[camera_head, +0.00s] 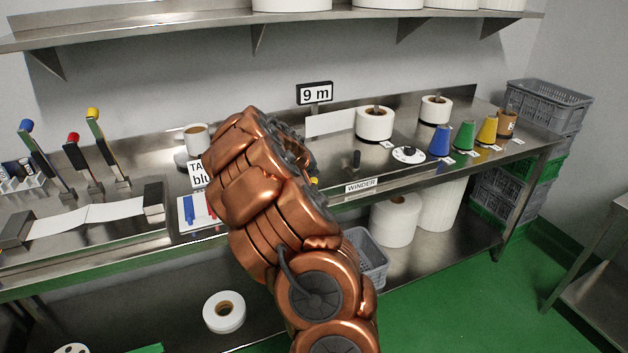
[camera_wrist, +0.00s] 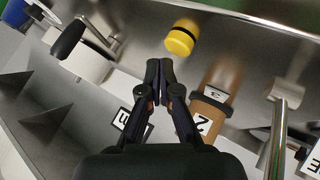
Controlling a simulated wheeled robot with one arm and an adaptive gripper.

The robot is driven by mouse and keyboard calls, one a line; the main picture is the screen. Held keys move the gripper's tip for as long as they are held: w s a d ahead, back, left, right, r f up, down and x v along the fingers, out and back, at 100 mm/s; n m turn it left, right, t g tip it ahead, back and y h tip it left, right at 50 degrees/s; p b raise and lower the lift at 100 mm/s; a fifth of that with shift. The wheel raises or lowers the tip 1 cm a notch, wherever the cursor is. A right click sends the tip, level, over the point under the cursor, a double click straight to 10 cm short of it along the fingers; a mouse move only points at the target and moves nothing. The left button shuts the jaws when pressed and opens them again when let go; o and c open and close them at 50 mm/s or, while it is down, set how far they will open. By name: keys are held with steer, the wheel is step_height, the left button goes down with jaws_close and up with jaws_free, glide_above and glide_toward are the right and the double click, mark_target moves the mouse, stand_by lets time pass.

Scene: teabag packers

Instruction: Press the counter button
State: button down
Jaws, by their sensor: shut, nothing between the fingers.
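In the head view only a small yellow spot (camera_head: 314,181) shows at the right edge of my arm. My gripper (camera_wrist: 158,70) is shut with nothing in it. Its tips point toward the button, a little left of and below it in the wrist view, and appear apart from it. In the head view my arm hides the gripper. A "9 m" sign (camera_head: 315,94) stands at the back of the bench.
In the head view, coloured cups (camera_head: 465,136) and a white roll (camera_head: 374,124) stand right.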

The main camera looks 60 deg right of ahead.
mark_target(312, 180)
steer(key=shift+f+b, duration=1)
steer(key=shift+b, duration=0.3)
stand_by(0.9)
steer(key=shift+r, duration=1)
steer(key=shift+r, duration=0.1)
steer(key=shift+r+p, duration=0.35)
steer(key=shift+r, duration=2.05)
steer(key=shift+w, duration=0.1)
